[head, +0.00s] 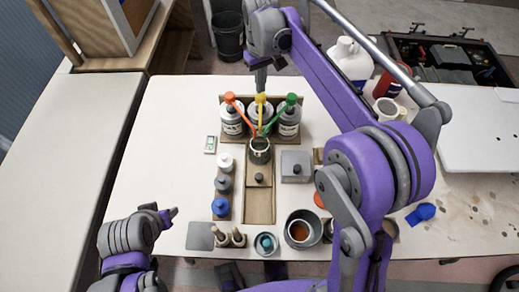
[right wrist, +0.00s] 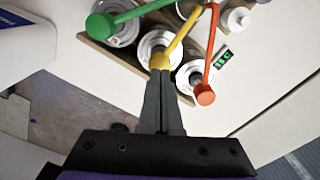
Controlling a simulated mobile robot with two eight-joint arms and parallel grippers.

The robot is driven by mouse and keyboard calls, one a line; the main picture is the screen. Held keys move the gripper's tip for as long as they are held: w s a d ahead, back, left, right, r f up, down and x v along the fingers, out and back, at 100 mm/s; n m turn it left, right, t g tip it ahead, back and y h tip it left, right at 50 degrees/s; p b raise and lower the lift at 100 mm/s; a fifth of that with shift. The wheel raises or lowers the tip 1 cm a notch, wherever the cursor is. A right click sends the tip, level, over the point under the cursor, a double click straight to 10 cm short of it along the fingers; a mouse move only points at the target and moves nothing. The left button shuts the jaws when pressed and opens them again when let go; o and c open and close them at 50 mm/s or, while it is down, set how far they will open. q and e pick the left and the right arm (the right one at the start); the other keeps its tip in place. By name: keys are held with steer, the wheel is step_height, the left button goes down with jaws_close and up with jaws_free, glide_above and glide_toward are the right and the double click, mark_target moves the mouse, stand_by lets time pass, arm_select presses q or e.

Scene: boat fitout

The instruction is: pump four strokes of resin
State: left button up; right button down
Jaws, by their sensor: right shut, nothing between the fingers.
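Three pump bottles stand in a row in a wooden rack: one with a red-orange pump (head: 231,98), one with a yellow pump (head: 260,98) and one with a green pump (head: 291,99). Their spouts lean towards a grey pot (head: 260,151) in front. The bottle labels are too small to read. My right gripper (head: 260,86) is shut and empty, pointing down at the yellow pump's head. In the right wrist view its fingertips (right wrist: 160,72) meet the yellow head (right wrist: 160,61); I cannot tell whether they touch. My left gripper (head: 170,214) is low at the left, away from the bottles.
Small bottles (head: 221,208) stand in a rack at left. A grey box (head: 295,166) is right of the pot. A dark bowl (head: 303,229) and small cup (head: 265,244) are at the front. The table's left side is clear.

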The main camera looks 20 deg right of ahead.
mark_target(261, 95)
steer(key=shift+f, duration=0.2)
steer(key=shift+f+b, duration=1.05)
steer(key=shift+f, duration=0.85)
steer(key=shift+r, duration=0.1)
steer(key=shift+r+p, duration=1.45)
steer(key=shift+r, duration=0.6)
steer(key=shift+f, duration=0.15)
